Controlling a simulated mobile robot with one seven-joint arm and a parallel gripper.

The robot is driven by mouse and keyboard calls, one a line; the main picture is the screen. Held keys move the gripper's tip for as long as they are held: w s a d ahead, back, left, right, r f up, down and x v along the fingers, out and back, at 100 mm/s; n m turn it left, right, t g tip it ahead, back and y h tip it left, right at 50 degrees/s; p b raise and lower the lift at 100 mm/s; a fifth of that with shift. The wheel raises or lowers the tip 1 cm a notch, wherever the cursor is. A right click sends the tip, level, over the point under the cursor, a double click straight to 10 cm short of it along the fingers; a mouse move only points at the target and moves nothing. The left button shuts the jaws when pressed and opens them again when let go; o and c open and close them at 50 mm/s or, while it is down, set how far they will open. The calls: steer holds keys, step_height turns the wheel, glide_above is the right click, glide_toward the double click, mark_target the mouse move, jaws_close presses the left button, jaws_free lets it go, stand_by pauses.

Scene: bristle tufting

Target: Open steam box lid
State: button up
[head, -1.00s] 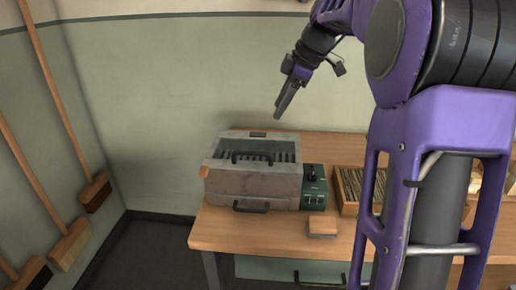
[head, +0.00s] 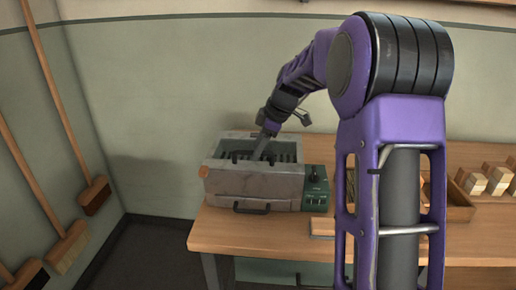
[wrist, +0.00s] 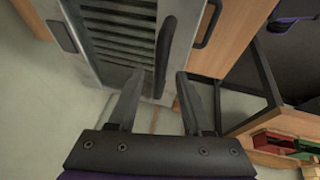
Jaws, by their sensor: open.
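The steam box (head: 253,186) is a worn grey metal box on the wooden bench, with dark slats across its top. My gripper (head: 258,157) is down at the box top, pointing steeply downward. In the wrist view my gripper (wrist: 166,78) is open, with a finger on each side of the handle's line. I cannot tell whether either finger touches the handle. My gripper partly hides the handle and slats in the head view. A second handle (head: 251,208) is on the box's front.
A green control unit (head: 315,188) with a knob adjoins the box on the right. A wooden block (head: 322,226) lies in front of it, partly behind my arm. Wooden blocks (head: 497,178) sit farther right. Brooms (head: 92,190) lean on the left wall.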

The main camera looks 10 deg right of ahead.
steer(key=shift+c, duration=0.3)
jaws_close()
stand_by(1.2)
